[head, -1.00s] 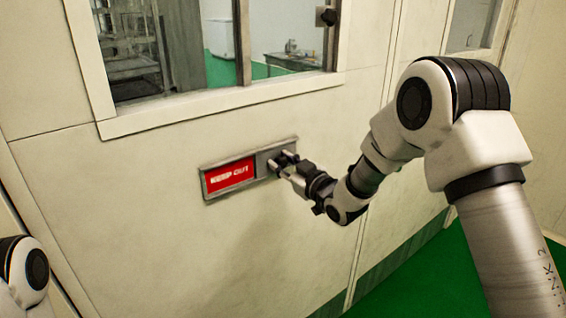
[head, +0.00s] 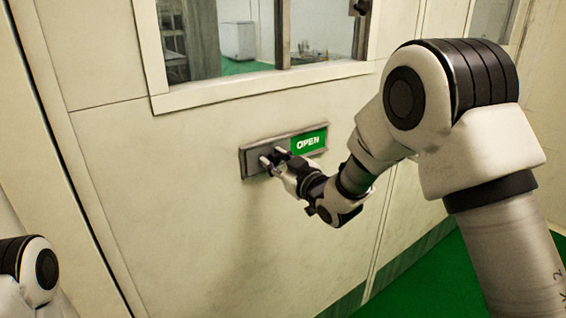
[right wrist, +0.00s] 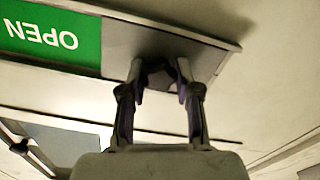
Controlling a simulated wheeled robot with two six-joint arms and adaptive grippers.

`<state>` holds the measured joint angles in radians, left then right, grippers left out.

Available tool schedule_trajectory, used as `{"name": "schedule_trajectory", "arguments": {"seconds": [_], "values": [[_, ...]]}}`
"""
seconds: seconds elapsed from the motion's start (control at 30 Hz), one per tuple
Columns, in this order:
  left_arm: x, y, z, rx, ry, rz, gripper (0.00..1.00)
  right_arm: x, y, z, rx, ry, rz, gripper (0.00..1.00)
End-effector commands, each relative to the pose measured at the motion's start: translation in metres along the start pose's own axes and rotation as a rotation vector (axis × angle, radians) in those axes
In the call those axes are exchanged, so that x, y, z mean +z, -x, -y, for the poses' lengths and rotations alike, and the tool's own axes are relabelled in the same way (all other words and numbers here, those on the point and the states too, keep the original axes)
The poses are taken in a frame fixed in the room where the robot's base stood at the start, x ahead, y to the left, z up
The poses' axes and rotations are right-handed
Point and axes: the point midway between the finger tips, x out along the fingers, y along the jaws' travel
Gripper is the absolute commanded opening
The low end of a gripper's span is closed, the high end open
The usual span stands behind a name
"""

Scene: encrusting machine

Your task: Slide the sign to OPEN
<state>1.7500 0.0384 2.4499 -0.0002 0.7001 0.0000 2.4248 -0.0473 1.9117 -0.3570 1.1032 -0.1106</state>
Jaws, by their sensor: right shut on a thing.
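The sign (head: 309,143) is a grey-framed plate on the pale wall below the window. Its right half shows a green panel reading OPEN; the grey sliding cover (head: 257,162) sits over its left half. In the right wrist view the green panel (right wrist: 50,35) appears upside down at the left, next to the grey cover (right wrist: 150,38). My right gripper (head: 273,160) is at the cover, its fingers (right wrist: 160,72) shut on a small dark knob on it, mostly hidden between them. My left gripper is out of view; only part of my left arm shows at the lower left.
A window (head: 240,45) with a pale frame is above the sign, with a room and a white cabinet (head: 238,40) behind it. The wall (head: 170,220) around and below the sign is clear. Green floor (head: 420,270) shows at the lower right.

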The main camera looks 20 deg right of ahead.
Motion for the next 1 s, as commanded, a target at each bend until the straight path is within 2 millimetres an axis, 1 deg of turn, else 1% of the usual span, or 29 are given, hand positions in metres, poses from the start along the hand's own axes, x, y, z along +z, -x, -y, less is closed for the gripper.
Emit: {"name": "schedule_trajectory", "arguments": {"seconds": [0.2, 0.23, 0.3, 0.57, 0.67, 0.77, 0.87, 1.0], "values": [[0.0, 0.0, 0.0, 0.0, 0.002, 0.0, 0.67, 0.002, 0.001, 0.002, -0.004, 0.0, 0.006, 0.0], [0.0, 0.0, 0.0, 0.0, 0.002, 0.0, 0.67, 0.002, 0.001, 0.002, -0.004, 0.0, 0.005, 0.36], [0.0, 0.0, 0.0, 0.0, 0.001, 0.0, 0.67, 0.002, 0.001, 0.002, -0.004, 0.0, 0.006, 0.59], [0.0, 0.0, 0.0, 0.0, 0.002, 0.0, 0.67, 0.002, 0.001, 0.001, -0.002, -0.002, 0.006, 0.59], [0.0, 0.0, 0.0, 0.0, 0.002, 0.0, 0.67, 0.002, 0.004, 0.001, -0.002, -0.002, 0.006, 0.59], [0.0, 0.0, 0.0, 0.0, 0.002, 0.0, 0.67, 0.003, 0.017, 0.0, -0.001, -0.004, 0.008, 0.59], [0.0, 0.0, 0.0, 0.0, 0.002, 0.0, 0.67, 0.002, 0.04, 0.001, -0.002, -0.005, 0.008, 0.59], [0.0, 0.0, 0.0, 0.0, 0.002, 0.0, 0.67, 0.001, 0.078, 0.001, -0.001, -0.005, 0.007, 0.59]]}}
